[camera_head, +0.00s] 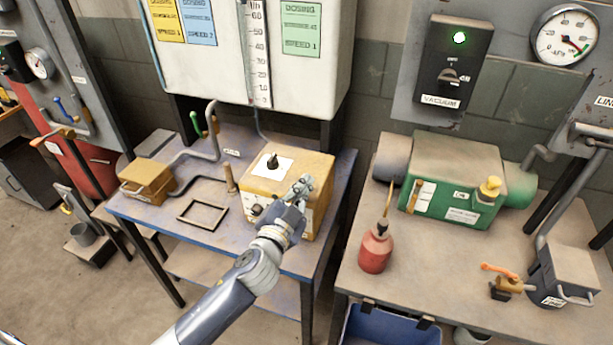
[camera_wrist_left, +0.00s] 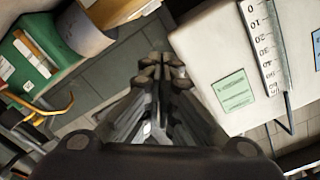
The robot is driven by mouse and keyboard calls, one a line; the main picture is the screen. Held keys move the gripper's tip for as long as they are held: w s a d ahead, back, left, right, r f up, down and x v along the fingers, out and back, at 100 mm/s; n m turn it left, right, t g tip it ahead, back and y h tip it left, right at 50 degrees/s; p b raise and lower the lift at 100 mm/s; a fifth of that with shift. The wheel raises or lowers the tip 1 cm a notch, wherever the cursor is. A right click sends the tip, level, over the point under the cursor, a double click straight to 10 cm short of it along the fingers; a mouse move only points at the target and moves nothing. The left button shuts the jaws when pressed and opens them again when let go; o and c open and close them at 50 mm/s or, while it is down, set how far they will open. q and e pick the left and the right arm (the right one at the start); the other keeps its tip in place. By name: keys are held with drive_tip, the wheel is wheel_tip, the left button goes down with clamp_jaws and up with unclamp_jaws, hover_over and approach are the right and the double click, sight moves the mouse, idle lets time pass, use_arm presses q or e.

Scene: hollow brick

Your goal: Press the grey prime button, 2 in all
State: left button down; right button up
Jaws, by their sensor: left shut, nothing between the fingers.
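A yellow box (camera_head: 318,164) stands on the blue table, with a black knob (camera_head: 273,161) on a white plate on its top. Its front face has a small dark knob (camera_head: 257,209), and part of that face is hidden behind my left gripper. I cannot make out the grey prime button; my gripper or wrist may cover it. My left gripper (camera_head: 303,184) is shut and empty, over the right front part of the box; I cannot tell whether it touches. The wrist view shows its fingers (camera_wrist_left: 162,62) together. My right gripper is not in view.
The blue table (camera_head: 205,235) also holds a yellow metal case (camera_head: 147,183) and an empty frame (camera_head: 202,213). A white dosing panel (camera_head: 215,60) hangs behind. On the right bench are a red oil can (camera_head: 375,250) and a green pump (camera_head: 455,190).

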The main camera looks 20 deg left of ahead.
use_arm(q)
drive_tip(key=w+d+r+m+g+h, duration=0.1)
drive_tip(key=d+r+m+g+h, duration=0.3)
drive_tip(key=d+r+m+h, duration=0.5)
drive_tip(key=w+d+r+m+g+h, duration=0.1)
drive_tip(key=d+r+m+g+h, duration=0.35)
drive_tip(key=m, duration=0.75)
drive_tip(key=w+a+f+m+y, duration=0.1)
drive_tip(key=w+a+f+y, duration=0.2)
drive_tip(key=a, duration=0.5)
drive_tip(key=w+a+f+m+y, duration=0.1)
drive_tip(key=w+a+f+y, duration=0.2)
drive_tip(key=w+a+y, duration=0.2)
drive_tip(key=a+y, duration=0.3)
drive_tip(key=shift+a, duration=0.25)
drive_tip(key=shift+g, duration=0.25)
